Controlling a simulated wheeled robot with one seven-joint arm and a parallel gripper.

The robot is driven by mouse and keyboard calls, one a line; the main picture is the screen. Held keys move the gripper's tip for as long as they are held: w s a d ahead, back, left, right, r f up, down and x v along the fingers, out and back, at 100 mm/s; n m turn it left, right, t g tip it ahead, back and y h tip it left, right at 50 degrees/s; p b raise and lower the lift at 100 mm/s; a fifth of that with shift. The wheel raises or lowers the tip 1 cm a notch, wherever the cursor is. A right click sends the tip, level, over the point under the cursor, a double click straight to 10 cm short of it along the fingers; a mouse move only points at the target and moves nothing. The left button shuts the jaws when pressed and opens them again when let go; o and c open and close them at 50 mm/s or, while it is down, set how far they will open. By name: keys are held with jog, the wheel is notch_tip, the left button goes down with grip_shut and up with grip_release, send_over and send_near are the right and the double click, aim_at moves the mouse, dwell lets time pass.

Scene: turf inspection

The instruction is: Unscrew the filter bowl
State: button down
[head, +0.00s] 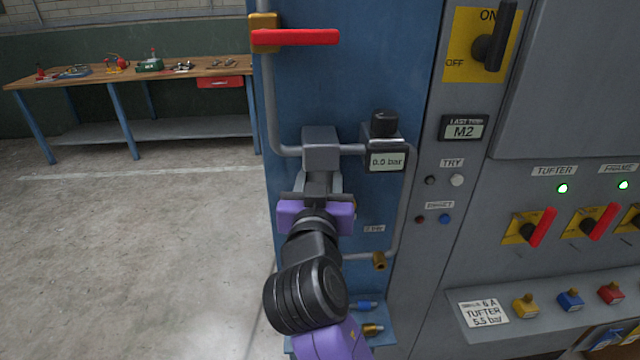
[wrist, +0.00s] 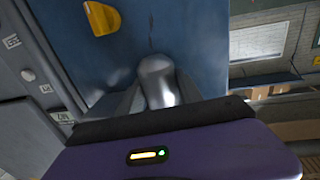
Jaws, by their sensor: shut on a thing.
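The filter's grey head block (head: 321,155) sits in the pipe line on the blue panel. The filter bowl hangs below it and is mostly hidden by my gripper (head: 317,186) in the head view; a pale strip of the bowl (head: 335,183) seems to show beside the fingers. In the wrist view a shiny grey rounded bowl (wrist: 158,82) stands between the dark fingers of my gripper (wrist: 155,100). The gripper is shut on it. I cannot tell whether the thread is loose.
A gauge block (head: 386,161) reading 0.0 bar is right of the filter. A red lever (head: 297,37) lies horizontal above. A small shelf (head: 383,340) with blue and brass fittings is below. Switches fill the grey cabinet (head: 475,255) at right. Open floor (head: 140,250) lies left.

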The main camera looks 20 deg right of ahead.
jog(key=shift+f, duration=0.1)
dwell(0.3)
jog(key=shift+a+m+h+b, duration=0.1)
jog(key=shift+m+h+b, duration=0.2)
jog(key=shift+h+b, duration=0.25)
jog(key=m+g+h+b, duration=0.4)
jog(key=b, duration=0.1)
jog(key=shift+f+h, duration=0.1)
jog(key=shift+h, duration=0.15)
jog(key=shift+m+g+h+b, duration=0.3)
jog(key=shift+g+b, duration=0.1)
jog(key=shift+b, duration=0.1)
jog(key=shift+r, duration=0.2)
jog(key=shift+f+g, duration=0.1)
jog(key=shift+g, duration=0.2)
jog(key=shift+w+f+m+g+h+b, duration=0.1)
jog(key=shift+m+g+h+b, duration=0.85)
jog(key=shift+b, duration=0.2)
jog(key=m+g+b, duration=0.1)
jog(key=g, duration=0.1)
jog(key=m+g+h+b, duration=0.1)
jog(key=g, duration=0.1)
jog(key=shift+m+h, duration=0.25)
jog(key=shift+m, duration=0.1)
jog(key=shift+m+g, duration=0.3)
jog(key=shift+g, duration=0.25)
